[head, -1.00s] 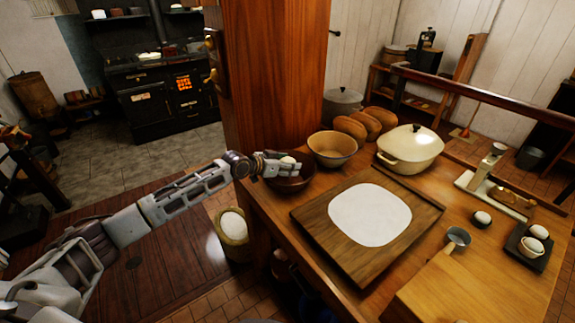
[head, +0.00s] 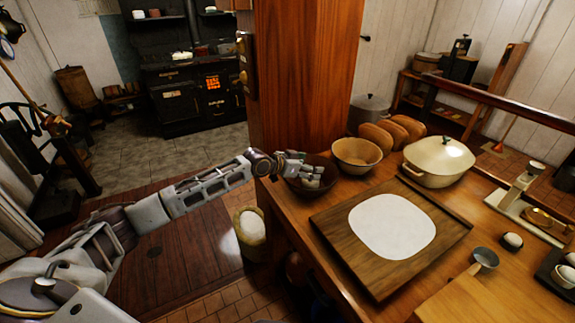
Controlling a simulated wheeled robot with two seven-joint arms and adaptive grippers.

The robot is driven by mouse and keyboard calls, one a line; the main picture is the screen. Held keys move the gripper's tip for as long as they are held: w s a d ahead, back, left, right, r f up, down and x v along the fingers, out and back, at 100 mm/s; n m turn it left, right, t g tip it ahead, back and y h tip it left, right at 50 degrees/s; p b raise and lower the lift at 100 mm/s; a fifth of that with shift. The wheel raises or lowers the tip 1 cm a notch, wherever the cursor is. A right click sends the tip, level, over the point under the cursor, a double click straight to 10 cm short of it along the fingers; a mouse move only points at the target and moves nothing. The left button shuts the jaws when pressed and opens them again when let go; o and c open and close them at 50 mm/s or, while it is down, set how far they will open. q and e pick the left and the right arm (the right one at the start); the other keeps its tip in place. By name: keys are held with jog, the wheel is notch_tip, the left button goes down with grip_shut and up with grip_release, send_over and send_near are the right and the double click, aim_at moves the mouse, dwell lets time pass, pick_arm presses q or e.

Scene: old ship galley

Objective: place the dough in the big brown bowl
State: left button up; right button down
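The big dark brown bowl (head: 327,188) stands on the near left part of the table top, beside a tan bowl. My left gripper (head: 315,177) reaches in from the left over its rim, with its fingers at the bowl's mouth. Pale patches show at the fingers, too small to tell whether they are dough or finger parts. The bowl's inside is mostly hidden by the gripper. One round white dough ball (head: 513,240) sits at the right of the table, and another pale ball (head: 568,273) lies on a dark tray at the right edge. My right gripper is not in view.
The tan bowl (head: 357,154) stands close to the right of the dark bowl. Behind are brown loaves (head: 376,137) and a cream lidded pot (head: 438,162). A wooden board (head: 338,231) with a white sheet lies in front. A wooden pillar (head: 300,80) rises behind the dark bowl.

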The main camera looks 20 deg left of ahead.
pick_arm(q)
jog(key=v, duration=1.1)
dwell(0.4)
dwell(0.8)
